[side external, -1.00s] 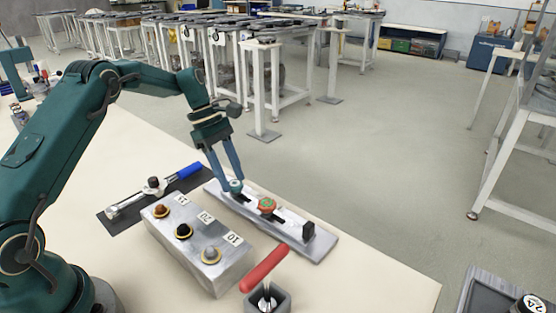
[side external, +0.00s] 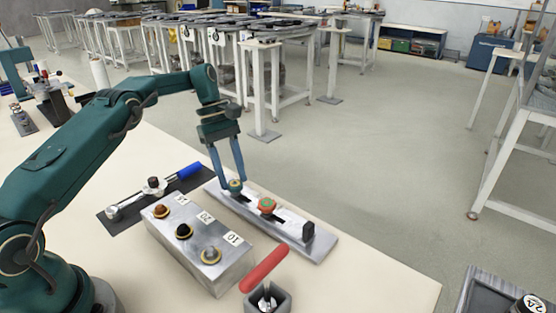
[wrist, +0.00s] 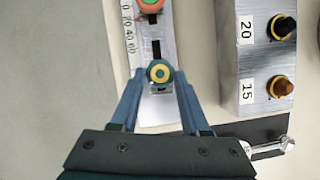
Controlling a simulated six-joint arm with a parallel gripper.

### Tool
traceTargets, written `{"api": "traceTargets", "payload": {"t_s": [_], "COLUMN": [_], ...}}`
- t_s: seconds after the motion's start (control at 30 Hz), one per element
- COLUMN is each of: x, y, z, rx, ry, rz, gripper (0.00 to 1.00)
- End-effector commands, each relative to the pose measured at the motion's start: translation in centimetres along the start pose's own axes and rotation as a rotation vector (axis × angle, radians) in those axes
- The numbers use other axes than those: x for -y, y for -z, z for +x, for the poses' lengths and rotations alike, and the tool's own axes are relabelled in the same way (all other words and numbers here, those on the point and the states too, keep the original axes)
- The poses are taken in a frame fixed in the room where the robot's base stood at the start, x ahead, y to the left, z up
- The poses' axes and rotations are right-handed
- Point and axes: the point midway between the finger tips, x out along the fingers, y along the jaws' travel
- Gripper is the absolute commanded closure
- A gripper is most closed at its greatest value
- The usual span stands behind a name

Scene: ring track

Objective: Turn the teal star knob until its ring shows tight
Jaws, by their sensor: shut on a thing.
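The teal star knob (side external: 235,187) stands at the far left end of the ring track (side external: 320,248), a metal rail plate with a dark slot. My gripper (side external: 234,182) points down and is shut on the knob, one finger on each side. In the wrist view my gripper (wrist: 160,77) has its fingertips beside the knob, partly hiding its edges. An orange-red knob with green (side external: 267,205) sits farther along the same track.
A metal block (side external: 205,252) with several studs and number labels stands close beside the track. A blue-handled tool (side external: 189,171) lies on a dark mat behind the block. A red-handled item (side external: 264,269) stands in a grey holder in front. Bare table lies right of it.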

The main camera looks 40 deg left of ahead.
Motion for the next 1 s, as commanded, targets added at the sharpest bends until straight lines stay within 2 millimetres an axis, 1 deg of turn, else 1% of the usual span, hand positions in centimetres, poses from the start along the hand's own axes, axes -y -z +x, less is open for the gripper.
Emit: {"api": "traceTargets", "payload": {"t_s": [0.03, 0.27, 0.3, 0.37, 0.4, 0.77, 1.0], "x": [-0.01, -0.01, 0.00, 0.00, 0.00, 0.02, 0.14], "y": [-0.13, -0.16, -0.16, -0.15, -0.14, -0.07, -0.08], "z": [-0.25, -0.26, -0.26, -0.25, -0.22, -0.07, -0.11], "rx": [0.002, 0.003, 0.003, 0.003, 0.003, 0.002, 0.002], "ry": [-0.002, -0.002, -0.002, -0.002, -0.001, -0.002, -0.025], "rz": [0.003, 0.002, 0.002, 0.002, 0.002, -0.005, -0.063], "gripper": [1.00, 1.00, 0.50, 0.28, 0.24, 0.24, 0.24]}}
